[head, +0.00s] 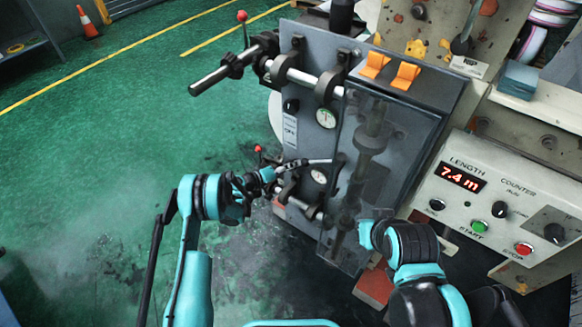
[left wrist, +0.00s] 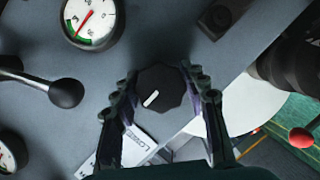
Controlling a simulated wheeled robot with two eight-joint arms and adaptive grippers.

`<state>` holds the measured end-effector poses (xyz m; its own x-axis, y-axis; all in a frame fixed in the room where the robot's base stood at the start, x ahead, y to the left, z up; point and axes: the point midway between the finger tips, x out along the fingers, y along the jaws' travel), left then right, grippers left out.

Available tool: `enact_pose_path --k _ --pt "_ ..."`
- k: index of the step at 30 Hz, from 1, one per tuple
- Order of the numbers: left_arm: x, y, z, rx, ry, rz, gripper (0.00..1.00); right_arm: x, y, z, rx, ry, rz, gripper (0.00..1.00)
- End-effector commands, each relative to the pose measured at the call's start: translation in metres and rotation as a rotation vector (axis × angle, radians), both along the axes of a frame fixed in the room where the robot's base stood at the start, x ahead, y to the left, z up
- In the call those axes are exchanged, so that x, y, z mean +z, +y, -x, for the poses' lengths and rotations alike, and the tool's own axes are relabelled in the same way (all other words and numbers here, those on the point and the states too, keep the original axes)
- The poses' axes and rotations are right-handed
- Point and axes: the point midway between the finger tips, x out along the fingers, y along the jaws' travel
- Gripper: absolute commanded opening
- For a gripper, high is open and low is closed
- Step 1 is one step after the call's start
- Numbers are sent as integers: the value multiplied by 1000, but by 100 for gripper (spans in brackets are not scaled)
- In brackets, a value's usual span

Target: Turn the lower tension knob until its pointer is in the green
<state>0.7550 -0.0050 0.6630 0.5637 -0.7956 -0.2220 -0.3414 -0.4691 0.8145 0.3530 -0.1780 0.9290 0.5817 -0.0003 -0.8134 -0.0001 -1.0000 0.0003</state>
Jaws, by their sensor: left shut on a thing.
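In the left wrist view a black faceted knob (left wrist: 160,88) with a white mark sits on the grey panel, beside a label (left wrist: 138,146) reading LOWER. The two fingers of my left gripper (left wrist: 162,108) are on either side of this knob, shut on it. A round white gauge (left wrist: 91,18) with a green band and a red needle is at upper left. The needle slants down-left to the green band; whether its tip is inside cannot be told. In the head view my left gripper (head: 272,174) is at the panel's lower left and hides the knob. My right gripper (head: 370,232) is by the clear cover, its fingers unclear.
A ball-ended lever (left wrist: 55,91) stands left of the knob in the left wrist view; a red ball (left wrist: 301,137) is at right. In the head view, rollers (head: 300,78) stick out above. A control box (head: 490,195) reading 7.4 m stands right. Green floor is open at left.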

Motion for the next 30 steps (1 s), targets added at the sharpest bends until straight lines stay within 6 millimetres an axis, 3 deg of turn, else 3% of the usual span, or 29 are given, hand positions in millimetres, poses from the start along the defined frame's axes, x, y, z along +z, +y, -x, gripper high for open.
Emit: enact_pose_path --k 10,11,13,23,30 --pt "1 1 -2 5 -1 3 14 0 0 0 0 0 0 0" --pt "1 1 -2 5 -1 3 48 0 0 0 0 0 0 0" --pt "1 1 -2 5 -1 3 65 0 0 0 0 0 0 0" --pt "1 2 0 2 0 1 65 0 0 0 0 0 0 0" --pt "8 30 19 5 -1 1 65 0 0 0 0 0 0 0"
